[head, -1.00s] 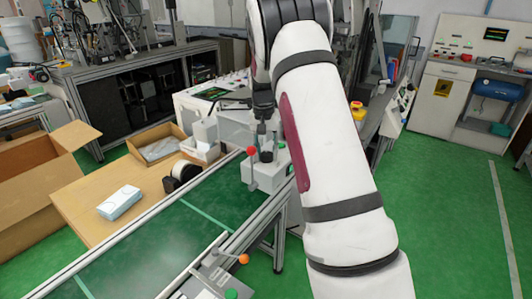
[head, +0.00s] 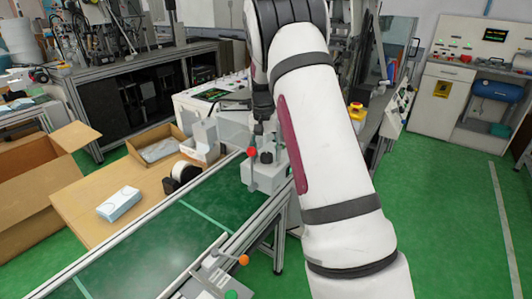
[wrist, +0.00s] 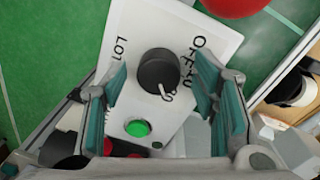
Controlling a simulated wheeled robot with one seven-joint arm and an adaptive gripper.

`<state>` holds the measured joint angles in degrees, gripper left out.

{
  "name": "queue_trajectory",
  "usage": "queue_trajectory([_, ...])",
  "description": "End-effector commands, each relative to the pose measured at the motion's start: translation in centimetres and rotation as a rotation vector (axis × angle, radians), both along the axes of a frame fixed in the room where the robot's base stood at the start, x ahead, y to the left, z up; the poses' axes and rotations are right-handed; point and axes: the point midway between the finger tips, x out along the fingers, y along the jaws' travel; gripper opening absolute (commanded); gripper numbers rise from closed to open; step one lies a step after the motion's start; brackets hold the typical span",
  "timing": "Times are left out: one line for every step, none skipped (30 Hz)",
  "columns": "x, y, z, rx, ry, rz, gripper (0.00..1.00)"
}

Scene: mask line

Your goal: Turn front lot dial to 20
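The lot dial (wrist: 158,70) is a dark round knob with a white pointer on a white panel (wrist: 135,30) in the wrist view. Its pointer aims to the lower right, towards a partly covered number. "LOT" and "OFF" labels show beside it. My gripper (wrist: 160,73) is open, with one teal-padded finger on each side of the dial; I cannot tell whether either touches it. A green button (wrist: 137,128) sits below the dial. In the head view, my gripper (head: 259,128) is over the light control box (head: 264,178), and the dial's marks cannot be read.
A red ball knob (head: 252,152) stands close beside the gripper; it also shows in the wrist view (wrist: 236,5). A green conveyor (head: 150,245) runs to the lower left. Open green floor lies to the right.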

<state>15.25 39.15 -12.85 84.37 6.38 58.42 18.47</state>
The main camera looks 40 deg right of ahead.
Motion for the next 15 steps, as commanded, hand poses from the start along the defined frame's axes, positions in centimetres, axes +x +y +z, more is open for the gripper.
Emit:
queue_trajectory([0.0, 0.0, 0.0, 0.000, 0.000, 0.000, 0.54])
queue_trajectory([0.0, 0.0, 0.0, 0.000, 0.000, 0.000, 0.54])
queue_trajectory([0.0, 0.0, 0.0, 0.000, 0.000, 0.000, 0.54])
queue_trajectory([0.0, 0.0, 0.0, 0.000, 0.000, 0.000, 0.54])
queue_trajectory([0.0, 0.0, 0.1, 0.000, 0.000, 0.000, 0.54])
queue_trajectory([0.0, 0.0, 0.2, -0.001, -0.001, 0.001, 0.54])
queue_trajectory([0.0, 0.0, 0.4, -0.001, -0.001, 0.001, 0.54])
queue_trajectory([0.1, 0.0, 0.6, -0.001, -0.002, 0.001, 0.54])
queue_trajectory([0.1, 0.0, 1.1, -0.001, -0.003, 0.001, 0.54])
queue_trajectory([0.1, 0.0, 1.5, -0.001, -0.003, 0.001, 0.54])
queue_trajectory([0.1, 0.0, 1.9, -0.002, -0.003, 0.001, 0.54])
queue_trajectory([0.2, 0.0, 2.6, -0.003, -0.004, 0.001, 0.54])
queue_trajectory([0.2, 0.0, 3.2, -0.002, -0.003, 0.001, 0.54])
queue_trajectory([0.2, 0.0, 3.9, -0.003, -0.004, 0.001, 0.54])
queue_trajectory([0.3, 0.1, 4.7, -0.003, -0.004, 0.001, 0.54])
